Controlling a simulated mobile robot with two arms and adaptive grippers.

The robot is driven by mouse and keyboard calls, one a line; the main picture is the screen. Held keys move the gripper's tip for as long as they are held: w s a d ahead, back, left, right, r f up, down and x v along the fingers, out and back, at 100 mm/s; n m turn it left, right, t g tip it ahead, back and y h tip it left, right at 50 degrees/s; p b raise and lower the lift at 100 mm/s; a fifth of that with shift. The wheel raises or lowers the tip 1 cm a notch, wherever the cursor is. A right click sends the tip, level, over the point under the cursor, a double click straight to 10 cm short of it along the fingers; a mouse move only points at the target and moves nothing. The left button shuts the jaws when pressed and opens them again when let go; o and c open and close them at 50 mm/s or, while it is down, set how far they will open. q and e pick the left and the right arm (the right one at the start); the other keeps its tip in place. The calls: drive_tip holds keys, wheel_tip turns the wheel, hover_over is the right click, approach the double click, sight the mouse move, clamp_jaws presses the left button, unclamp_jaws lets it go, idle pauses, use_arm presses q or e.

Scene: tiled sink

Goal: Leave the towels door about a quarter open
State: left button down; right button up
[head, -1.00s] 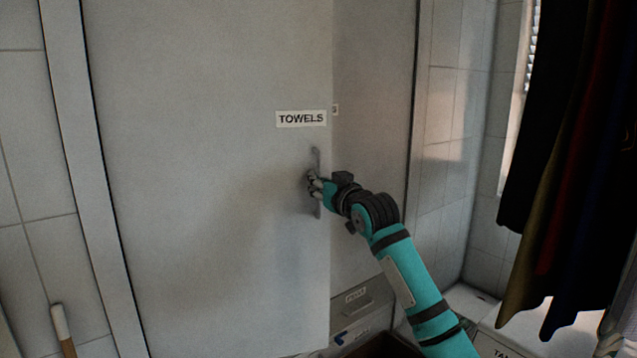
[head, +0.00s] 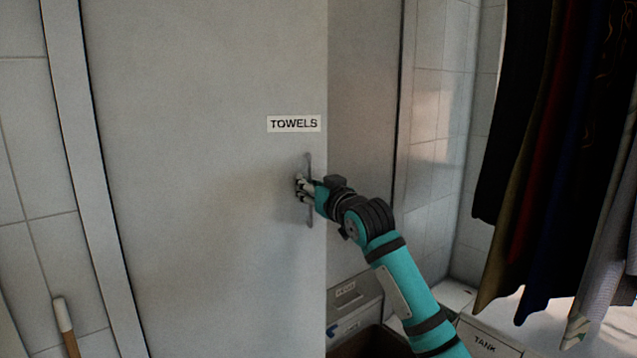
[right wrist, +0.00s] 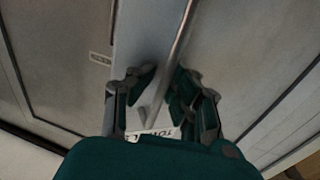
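The towels door (head: 200,150) is a tall grey panel with a "TOWELS" label (head: 294,124). It stands partly open, its free right edge out from the frame, with a gap beside it. A thin vertical bar handle (head: 309,165) sits near that edge below the label. My right gripper (head: 304,190) is at the handle. In the right wrist view the handle (right wrist: 180,40) runs between the fingers of my right gripper (right wrist: 166,80), which are drawn in around it. The contact itself is partly hidden. My left gripper is not in view.
Dark clothes (head: 545,160) hang at the right. A box labelled "TANK" (head: 485,340) stands low at the right. Labelled boxes (head: 350,292) show low in the door's gap. A wooden stick with a white tip (head: 64,325) stands at lower left.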

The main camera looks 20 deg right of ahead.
drive_tip(key=shift+o, duration=0.8)
drive_tip(key=shift+w+f, duration=0.35)
drive_tip(key=shift+w, duration=0.2)
drive_tip(key=shift+w+f, duration=0.3)
drive_tip(key=shift+w, duration=0.2)
drive_tip(key=shift+d, duration=0.15)
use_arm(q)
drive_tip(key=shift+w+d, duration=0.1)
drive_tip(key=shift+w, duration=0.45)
use_arm(e)
drive_tip(key=v, duration=1.1)
drive_tip(key=shift+s, duration=0.25)
drive_tip(key=shift+f, duration=0.1)
